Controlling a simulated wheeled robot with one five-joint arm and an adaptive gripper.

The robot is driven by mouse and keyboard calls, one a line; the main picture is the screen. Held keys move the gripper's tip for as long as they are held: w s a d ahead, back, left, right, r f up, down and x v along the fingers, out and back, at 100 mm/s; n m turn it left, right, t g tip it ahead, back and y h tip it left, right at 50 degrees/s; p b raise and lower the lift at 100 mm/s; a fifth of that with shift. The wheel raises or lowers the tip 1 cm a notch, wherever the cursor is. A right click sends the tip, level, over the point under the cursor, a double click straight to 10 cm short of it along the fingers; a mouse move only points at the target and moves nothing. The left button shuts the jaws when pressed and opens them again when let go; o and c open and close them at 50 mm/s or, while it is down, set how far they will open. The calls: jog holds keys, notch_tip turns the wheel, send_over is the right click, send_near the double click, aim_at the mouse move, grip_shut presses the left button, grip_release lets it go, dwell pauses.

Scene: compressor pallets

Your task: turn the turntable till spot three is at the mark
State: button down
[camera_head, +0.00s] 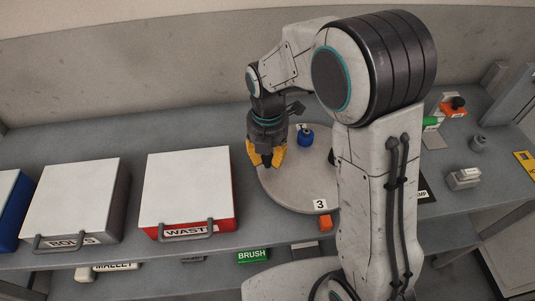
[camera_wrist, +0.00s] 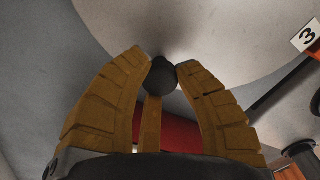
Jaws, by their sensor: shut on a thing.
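The turntable (camera_head: 285,190) is a round light-grey disc on the bench, partly hidden behind my arm. The label of spot three (camera_head: 319,204) is at its front edge, close to a small orange block (camera_head: 326,222) just off the rim. The label also shows at the upper right of the wrist view (camera_wrist: 306,38). My gripper (camera_head: 266,163) is at the disc's left part, pointing down, with its yellow fingers shut on a dark round knob (camera_wrist: 160,76). A blue weight-like object (camera_head: 305,137) stands at the back of the disc by another label.
A white-topped red WASTE box (camera_head: 186,190) stands left of the turntable, with a BOLTS box (camera_head: 72,202) further left. Right of my arm are a grey-white block (camera_head: 463,179), a grey weight (camera_head: 478,144) and an orange-and-black item (camera_head: 453,106).

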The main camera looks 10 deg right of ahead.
jog(key=shift+s+f, duration=0.1)
jog(key=shift+s, duration=0.05)
jog(key=c, duration=0.9)
grip_release()
jog(key=shift+o, duration=0.2)
notch_tip(320, 180, up, 12)
dwell(0.5)
